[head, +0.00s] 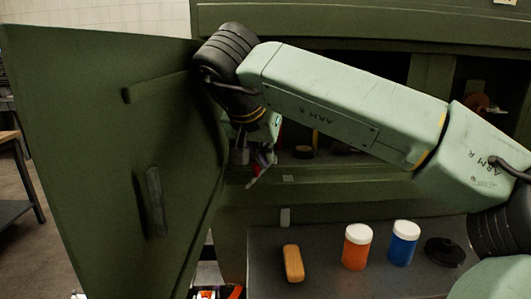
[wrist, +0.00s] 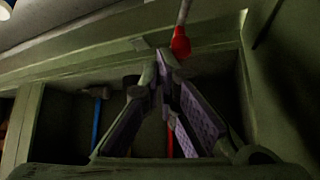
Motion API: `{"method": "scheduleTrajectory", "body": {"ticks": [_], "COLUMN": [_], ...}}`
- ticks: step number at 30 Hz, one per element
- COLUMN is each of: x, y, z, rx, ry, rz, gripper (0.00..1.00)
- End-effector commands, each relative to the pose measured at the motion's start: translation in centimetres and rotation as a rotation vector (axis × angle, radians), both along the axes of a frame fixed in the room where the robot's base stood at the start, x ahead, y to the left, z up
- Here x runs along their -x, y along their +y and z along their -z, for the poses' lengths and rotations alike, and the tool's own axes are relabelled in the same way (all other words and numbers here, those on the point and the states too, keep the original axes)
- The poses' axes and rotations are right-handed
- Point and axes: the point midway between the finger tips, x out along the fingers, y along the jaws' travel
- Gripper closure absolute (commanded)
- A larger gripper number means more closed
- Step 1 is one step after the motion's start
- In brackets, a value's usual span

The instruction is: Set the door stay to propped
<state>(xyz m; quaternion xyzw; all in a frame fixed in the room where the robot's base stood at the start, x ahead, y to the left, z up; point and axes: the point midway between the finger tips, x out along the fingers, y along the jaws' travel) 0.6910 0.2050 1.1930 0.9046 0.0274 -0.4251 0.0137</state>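In the wrist view a thin grey rod with a red end (wrist: 180,42), which looks like the door stay, hangs from the top. My gripper (wrist: 158,68), with purple-padded fingers, points towards it. The fingertips appear close below and left of the red end; I cannot tell whether they touch it. The fingers converge towards the tips, and their gap is unclear. In the head view my gripper (head: 262,168) is beside the inner edge of the green door (head: 110,150), at the cabinet opening. The door stands swung out to the left. My wrist hides much of this area.
Inside the cabinet (wrist: 20,130) a blue-handled hammer (wrist: 97,120) shows. A grey worktop (head: 325,285) in front holds a tan block (head: 293,263), an orange jar (head: 356,248), a blue jar (head: 403,244) and a black round part (head: 444,252). My arm crosses in front of the opening.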

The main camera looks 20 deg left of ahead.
Motion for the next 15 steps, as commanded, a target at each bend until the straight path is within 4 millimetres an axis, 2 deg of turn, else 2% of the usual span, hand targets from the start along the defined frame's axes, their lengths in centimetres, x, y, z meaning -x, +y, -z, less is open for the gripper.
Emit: {"method": "scheduleTrajectory", "body": {"ticks": [15], "x": [0.58], "y": [0.56], "z": [-0.63], "rx": [-0.011], "ry": [-0.003], "rz": [-0.014], "gripper": [1.0]}}
